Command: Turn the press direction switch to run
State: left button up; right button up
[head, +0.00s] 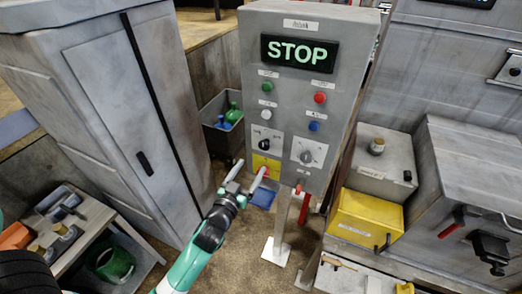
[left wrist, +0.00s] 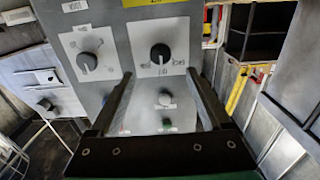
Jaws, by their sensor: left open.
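The grey control panel (head: 283,105) stands upright with a lit STOP display (head: 299,53). It carries a black knob (head: 266,142) on a white plate at lower left and a grey knob (head: 306,157) at lower right. Their labels are too small to read. My left gripper (head: 252,165) is open and empty, just below and in front of the black knob. In the left wrist view, the panel appears upside down. There the black knob (left wrist: 160,53) appears between the open fingertips (left wrist: 159,72), and the grey knob (left wrist: 88,62) lies to their left. My right gripper is out of view.
Green (head: 267,87), white (head: 265,102), red (head: 320,98) and blue (head: 314,126) buttons sit above the knobs. Red handles (head: 305,208) hang below the panel. A grey cabinet (head: 113,120) stands left, and a yellow box (head: 365,218) right.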

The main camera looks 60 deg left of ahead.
aim_at(263, 147)
pick_arm(q)
jog(key=x, duration=0.9)
jog(key=shift+w+a+r, duration=0.1)
jog(key=shift+w+a, duration=0.05)
jog(key=shift+a, duration=0.1)
grip_shut()
